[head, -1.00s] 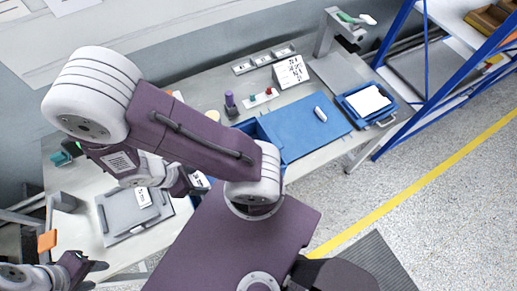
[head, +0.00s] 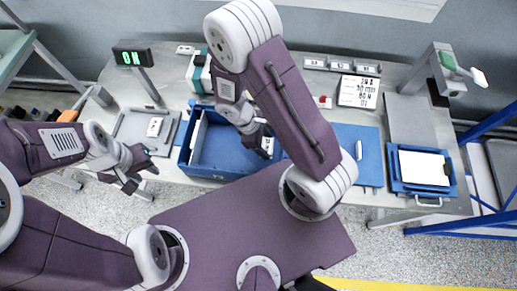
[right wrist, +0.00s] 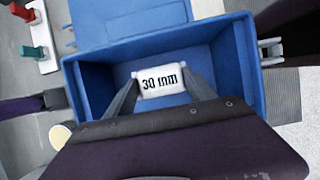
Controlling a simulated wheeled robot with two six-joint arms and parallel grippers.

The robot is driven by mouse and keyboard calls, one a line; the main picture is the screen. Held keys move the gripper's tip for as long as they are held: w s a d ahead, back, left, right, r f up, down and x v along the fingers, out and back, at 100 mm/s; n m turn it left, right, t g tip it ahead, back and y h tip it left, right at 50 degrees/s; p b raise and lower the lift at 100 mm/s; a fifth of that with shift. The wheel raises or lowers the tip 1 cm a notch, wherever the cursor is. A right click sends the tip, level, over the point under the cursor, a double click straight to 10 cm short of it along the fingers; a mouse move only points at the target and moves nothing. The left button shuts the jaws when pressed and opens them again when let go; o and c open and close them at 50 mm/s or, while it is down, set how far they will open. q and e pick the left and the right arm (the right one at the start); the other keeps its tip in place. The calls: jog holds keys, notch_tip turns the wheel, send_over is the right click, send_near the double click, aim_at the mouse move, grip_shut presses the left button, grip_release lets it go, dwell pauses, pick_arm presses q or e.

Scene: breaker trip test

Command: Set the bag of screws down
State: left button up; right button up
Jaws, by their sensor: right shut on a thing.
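The bag of screws is a small white packet (right wrist: 160,79) marked "30 mm". My right gripper (right wrist: 161,90) is shut on it, with a finger at each side, as the right wrist view shows. In the head view the packet (head: 267,147) and my right gripper (head: 258,138) are over the open blue bin (head: 187,157). The bin floor shows around the packet; I cannot tell whether the packet touches it. My left gripper (head: 147,180) looks open and empty, in front of the table edge, left of the bin.
A grey tray (head: 128,128) with another white packet (head: 154,127) lies left of the bin. A display (head: 132,57) reading "ON" stands behind it. A blue mat (head: 365,150) and a blue tray with white paper (head: 422,168) are at the right. My right arm hides part of the bench.

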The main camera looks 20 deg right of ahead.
jog(key=shift+w+f, duration=0.1)
jog(key=shift+f, duration=0.2)
notch_tip(320, 180, down, 3)
jog(key=shift+f+b, duration=0.2)
jog(key=shift+b, duration=0.25)
jog(key=shift+f, duration=0.3)
jog(key=shift+f, duration=0.2)
jog(key=o, duration=1.6)
jog(key=shift+r, duration=0.15)
